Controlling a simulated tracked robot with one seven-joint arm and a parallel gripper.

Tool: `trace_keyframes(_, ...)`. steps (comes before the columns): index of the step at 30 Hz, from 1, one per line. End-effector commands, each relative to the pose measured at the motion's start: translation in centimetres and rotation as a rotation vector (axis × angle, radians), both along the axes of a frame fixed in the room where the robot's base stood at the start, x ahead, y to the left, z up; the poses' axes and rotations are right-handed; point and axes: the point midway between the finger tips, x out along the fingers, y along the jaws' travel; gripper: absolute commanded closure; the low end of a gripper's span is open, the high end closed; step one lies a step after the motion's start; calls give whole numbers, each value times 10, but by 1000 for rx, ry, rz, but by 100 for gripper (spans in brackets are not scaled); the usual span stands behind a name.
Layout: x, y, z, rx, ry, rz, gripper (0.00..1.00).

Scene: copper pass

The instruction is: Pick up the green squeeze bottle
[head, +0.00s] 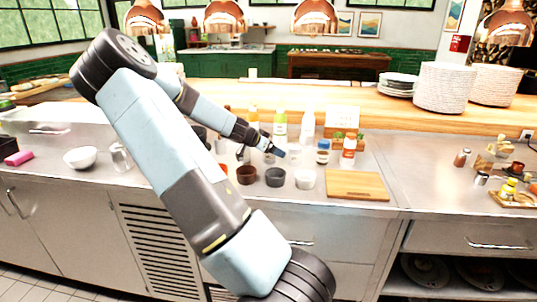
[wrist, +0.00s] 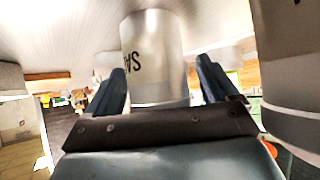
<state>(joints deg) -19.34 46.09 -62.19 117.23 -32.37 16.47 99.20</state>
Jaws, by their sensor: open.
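In the head view a bottle with a yellow-green top (head: 280,125) stands upright in the row at the back of the steel counter; it looks the most like the green squeeze bottle. My gripper (head: 279,152) is in front of and below it, apart from it as far as I can see. In the wrist view my gripper (wrist: 163,78) is open, with two dark fingers apart. A pale metallic cylinder with upside-down lettering starting "SA" (wrist: 152,45) shows between and beyond the fingers. I see no green bottle clearly in the wrist view.
A yellow-topped bottle (head: 253,114), a white bottle (head: 307,124) and a blue-capped jar (head: 323,152) stand close by. Dark cups (head: 275,177) and a white cup (head: 305,179) are in front. A cutting board (head: 357,185) lies at right. A large blurred cylinder (wrist: 290,60) is near my gripper.

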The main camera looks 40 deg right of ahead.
Motion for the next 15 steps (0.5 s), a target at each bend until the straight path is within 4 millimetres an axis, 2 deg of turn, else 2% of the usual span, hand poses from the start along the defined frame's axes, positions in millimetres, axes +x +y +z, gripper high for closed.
trace_keyframes(3,0,0,0,0,0,0,13)
trace_keyframes(15,0,0,0,0,0,0,52)
